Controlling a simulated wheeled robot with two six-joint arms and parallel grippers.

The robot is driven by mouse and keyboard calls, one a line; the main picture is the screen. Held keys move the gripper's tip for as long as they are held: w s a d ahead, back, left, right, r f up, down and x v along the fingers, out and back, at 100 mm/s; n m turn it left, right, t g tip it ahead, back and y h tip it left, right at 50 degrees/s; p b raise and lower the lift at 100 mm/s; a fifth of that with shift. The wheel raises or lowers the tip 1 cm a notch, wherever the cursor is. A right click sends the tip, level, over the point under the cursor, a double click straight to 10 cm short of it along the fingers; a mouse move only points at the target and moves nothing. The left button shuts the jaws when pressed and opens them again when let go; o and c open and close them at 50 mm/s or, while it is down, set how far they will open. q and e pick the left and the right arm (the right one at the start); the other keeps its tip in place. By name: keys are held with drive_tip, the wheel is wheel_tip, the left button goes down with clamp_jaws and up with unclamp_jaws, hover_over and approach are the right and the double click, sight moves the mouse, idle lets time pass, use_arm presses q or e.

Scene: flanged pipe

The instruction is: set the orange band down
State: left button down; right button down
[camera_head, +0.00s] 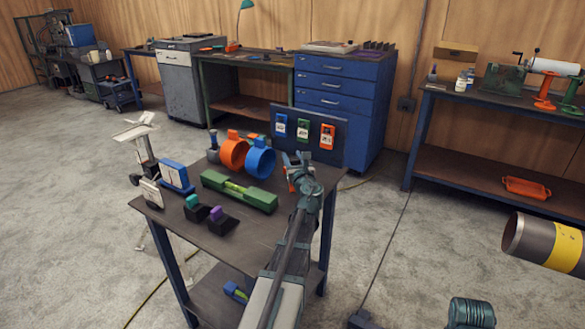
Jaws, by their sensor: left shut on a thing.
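My left gripper (298,160) is over the right part of the small dark table (175,228). It is shut on the orange band (292,184), which shows only as a small orange piece beside the fingers; the gripper and wrist hide most of it. I cannot tell whether the band touches the table. An orange ring (226,153) with a tab on top stands at the back of the table, left of a blue ring (268,163). My right gripper is not in view.
A green block (259,198) lies in front of the rings. A panel with blue, green and orange cards (327,137) stands behind. Blue, teal and purple items (222,220) sit at left and front. A grey pipe with a yellow stripe (537,242) is at right.

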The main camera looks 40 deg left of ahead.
use_arm(q)
drive_tip(key=shift+f+b, duration=1.65)
drive_tip(key=shift+f, duration=0.1)
drive_tip(key=shift+f, duration=0.2)
drive_tip(key=shift+c, duration=2.1)
unclamp_jaws()
drive_tip(key=shift+r, duration=0.1)
drive_tip(key=shift+r, duration=0.1)
drive_tip(key=shift+s+d+r, duration=0.1)
drive_tip(key=shift+d, duration=0.05)
drive_tip(key=v, duration=1.1)
drive_tip(key=shift+s+d, duration=0.25)
drive_tip(key=shift+d, duration=0.1)
